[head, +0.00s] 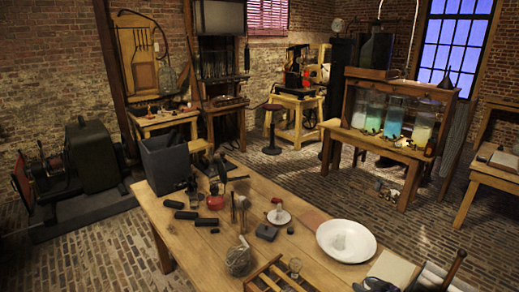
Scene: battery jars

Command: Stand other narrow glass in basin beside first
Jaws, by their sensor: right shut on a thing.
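A wide white basin (328,250) stands on the wooden table near its right end. A small clear, whitish glass (340,241) is in the basin, near its middle. Another small glass (295,265) shows at the wooden rack (262,272) at the front of the table, left of the basin. My right gripper (425,276) is low at the right, at the bottom edge of the picture, in front and to the right of the basin. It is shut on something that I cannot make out. My left gripper is not in view.
A dark grey box (165,165) stands at the table's back left corner, with several dark cylinders near it. A small white dish (279,217) and a dark block (267,232) lie left of the basin. A pale sheet (391,268) lies between the basin and my right gripper.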

